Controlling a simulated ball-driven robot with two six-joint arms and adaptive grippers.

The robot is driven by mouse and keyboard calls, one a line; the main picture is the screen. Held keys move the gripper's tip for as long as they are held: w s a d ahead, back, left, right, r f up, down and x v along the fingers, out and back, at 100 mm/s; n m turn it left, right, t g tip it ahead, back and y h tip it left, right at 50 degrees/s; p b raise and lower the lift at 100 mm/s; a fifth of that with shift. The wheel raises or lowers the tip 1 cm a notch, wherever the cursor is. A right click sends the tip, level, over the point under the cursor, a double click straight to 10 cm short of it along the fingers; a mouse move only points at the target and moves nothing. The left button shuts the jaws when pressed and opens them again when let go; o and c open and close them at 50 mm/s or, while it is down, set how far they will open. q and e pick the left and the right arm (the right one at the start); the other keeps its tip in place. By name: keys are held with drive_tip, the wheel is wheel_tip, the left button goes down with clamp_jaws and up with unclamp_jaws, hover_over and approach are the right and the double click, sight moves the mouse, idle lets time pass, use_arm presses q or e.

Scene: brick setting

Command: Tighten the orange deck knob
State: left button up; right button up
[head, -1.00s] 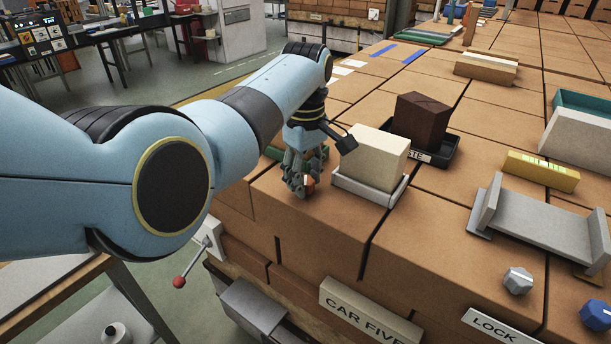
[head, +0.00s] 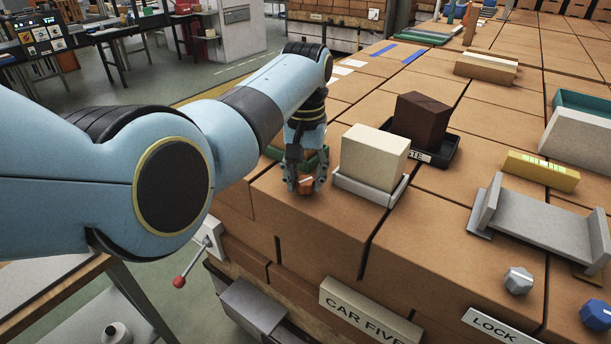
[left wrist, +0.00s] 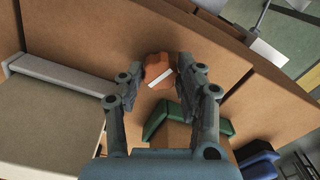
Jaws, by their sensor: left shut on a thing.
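The orange deck knob (head: 306,186) is on top of the brown brick deck, near its left front edge. In the left wrist view the knob (left wrist: 157,66) has a white stripe across its top. My left gripper (head: 305,183) points down at the knob with a finger on either side, shut on it. The fingers (left wrist: 161,78) hide part of the knob's sides. My right gripper is in neither view.
A cream block in a grey tray (head: 366,190) stands just right of my left gripper. A dark brown block (head: 421,118) sits in a black tray behind. A green piece (left wrist: 156,119) lies close to the fingers. A grey knob (head: 518,281) and blue knob (head: 597,314) are at front right.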

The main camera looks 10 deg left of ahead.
sight(306, 179)
use_arm(q)
drive_tip(key=m, duration=0.6)
drive_tip(key=shift+r, duration=0.1)
drive_tip(key=m, duration=0.6)
drive_tip(key=shift+w+m, duration=0.1)
drive_tip(key=shift+m, duration=0.2)
idle(0.3)
drive_tip(key=o, duration=1.1)
drive_tip(key=shift+o, duration=0.2)
wheel_tip(306, 179, up, 12)
